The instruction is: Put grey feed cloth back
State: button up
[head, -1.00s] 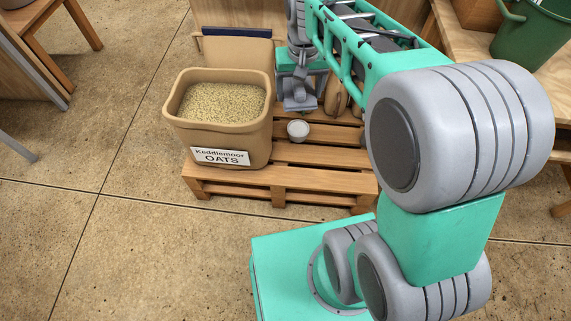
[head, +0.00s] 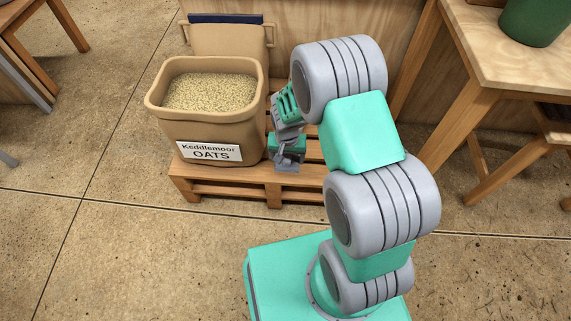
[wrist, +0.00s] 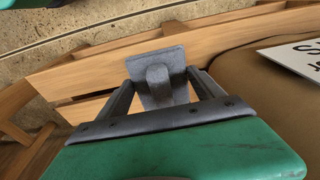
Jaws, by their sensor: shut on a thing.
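My gripper (head: 287,163) is low over the front right of the pallet (head: 230,190), right beside the tan oats bin (head: 207,135). The bin is full of pale oats (head: 210,92) and has a white label. In the wrist view the bin's tan side and part of its label (wrist: 295,58) are at the right, close to the gripper.
A tan upright panel with a dark blue top edge (head: 226,18) stands behind the bin. A wooden table (head: 510,60) with a green bucket (head: 535,22) stands at right. My arm covers the pallet's right part. The concrete floor (head: 120,250) in front is open.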

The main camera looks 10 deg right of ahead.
jog(key=w+f, duration=0.1)
jog(key=f, duration=0.1)
jog(key=w+f+b, duration=0.2)
jog(key=w+f, duration=0.1)
jog(key=shift+d+f, duration=0.15)
jog(key=shift+f, duration=0.2)
jog(key=shift+w+f+b, duration=0.15)
jog(key=shift+f+b, duration=0.85)
jog(key=shift+f, duration=0.6)
jog(key=o, duration=1.2)
jog(key=r+p, duration=0.1)
jog(key=r, duration=0.3)
jog(key=s+r+p, duration=0.1)
jog(key=r+p, duration=0.1)
jog(key=r, duration=0.2)
jog(key=r+p, duration=0.2)
jog(key=r, duration=0.3)
jog(key=shift+s+a, duration=0.25)
jog(key=s+d+r+n, duration=0.1)
jog(key=s+r, duration=0.4)
jog(key=r, duration=0.4)
jog(key=s+r+n, duration=0.1)
jog(key=s+r, duration=0.5)
jog(key=r, duration=0.3)
jog(key=s+r+n, duration=0.1)
jog(key=s+r, duration=0.2)
jog(key=s, duration=0.5)
jog(key=shift+s+d+n, duration=0.15)
jog(key=shift+d+n, duration=0.1)
jog(key=shift+n, duration=0.05)
